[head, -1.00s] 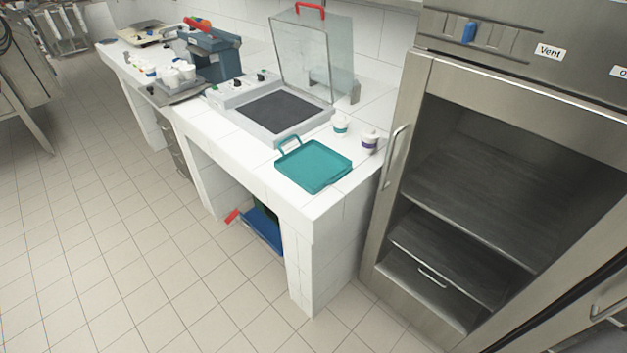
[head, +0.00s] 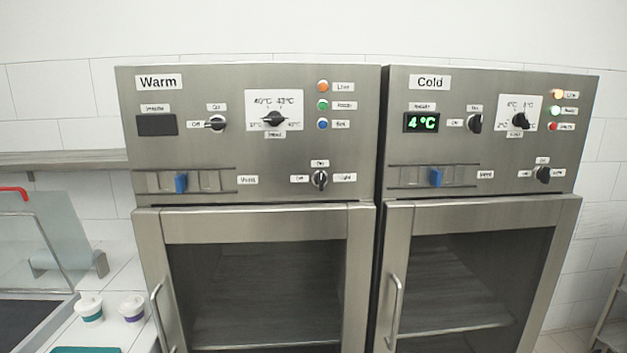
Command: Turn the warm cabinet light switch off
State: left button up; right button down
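The warm cabinet (head: 255,136) stands in the middle of the head view, with a "Warm" label at its top left. Its light switch (head: 320,179) is a small black rotary knob at the lower right of the panel. A label reading "Off" is to its left, "Light" to its right, and a small label is above it. The knob looks upright, toward the label above. Neither of my grippers shows in the head view.
The cold cabinet (head: 480,130) stands close on the right with similar knobs and a lit "4°C" display. The warm cabinet's power knob (head: 216,123) points left toward "Off". A door handle (head: 160,315) sticks out below. Two cups (head: 90,310) (head: 132,309) stand on the left counter.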

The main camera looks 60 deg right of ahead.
aim_at(320, 179)
jog(key=z, duration=0.25)
jog(key=k, duration=0.15)
jog(key=z, duration=1.65)
jog(key=k, duration=1.35)
jog(key=z, duration=0.55)
jog(key=i, duration=0.5)
jog(key=z, duration=0.6)
jog(key=i, duration=1)
jog(key=u, duration=0.65)
